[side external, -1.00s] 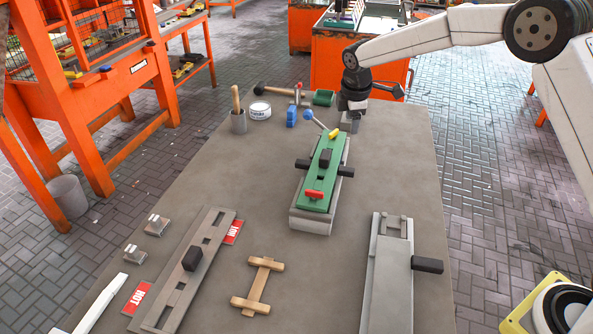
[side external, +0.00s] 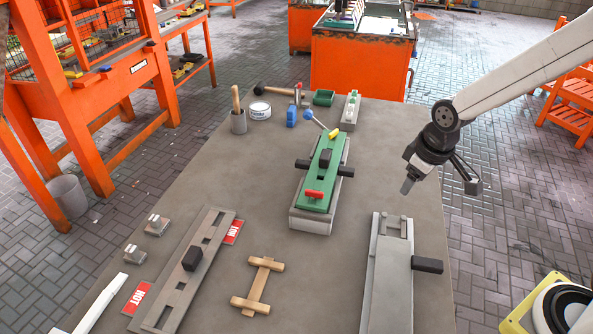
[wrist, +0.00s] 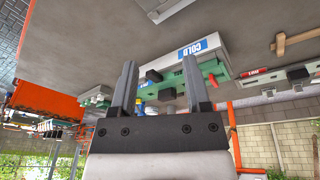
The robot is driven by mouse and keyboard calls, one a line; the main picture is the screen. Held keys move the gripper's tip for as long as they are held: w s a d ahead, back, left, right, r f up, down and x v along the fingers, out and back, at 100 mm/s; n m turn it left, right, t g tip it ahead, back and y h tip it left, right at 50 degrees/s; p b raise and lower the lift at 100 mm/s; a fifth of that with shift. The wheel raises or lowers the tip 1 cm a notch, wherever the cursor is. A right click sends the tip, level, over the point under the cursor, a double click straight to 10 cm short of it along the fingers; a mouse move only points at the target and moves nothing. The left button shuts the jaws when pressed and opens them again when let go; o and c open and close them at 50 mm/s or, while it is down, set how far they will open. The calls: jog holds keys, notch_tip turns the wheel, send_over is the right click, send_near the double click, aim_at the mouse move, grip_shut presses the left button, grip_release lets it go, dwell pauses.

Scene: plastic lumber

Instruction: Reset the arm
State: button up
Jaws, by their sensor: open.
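My gripper (side external: 407,186) is at the right edge of the table in the side external view, raised above the surface and apart from everything. In the wrist view its two grey fingers (wrist: 159,88) stand apart with nothing held between them. My arm reaches in from the upper right.
The grey table (side external: 240,195) bears a green fixture (side external: 318,185), a grey mould (side external: 388,285) with a black handle, a plate by a red HOT label (side external: 138,298), and a wooden piece (side external: 258,287). A pot (side external: 238,122), tub (side external: 260,110) and small green-and-white block (side external: 350,110) stand at the back.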

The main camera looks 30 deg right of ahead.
jog(key=s+f+m, duration=0.1)
jog(key=s+m, duration=0.1)
jog(key=s, duration=0.5)
jog(key=shift+s+f+m, duration=0.15)
jog(key=shift+f+m, duration=0.1)
jog(key=shift+m, duration=0.15)
jog(key=o, duration=0.5)
jog(key=shift+a, duration=0.1)
jog(key=shift+o, duration=0.2)
jog(key=n+t+y, duration=0.2)
jog(key=n, duration=0.2)
send_near(334, 131)
jog(key=shift+a+f, duration=0.15)
jog(key=shift+f, duration=0.2)
jog(key=shift+x, duration=3.95)
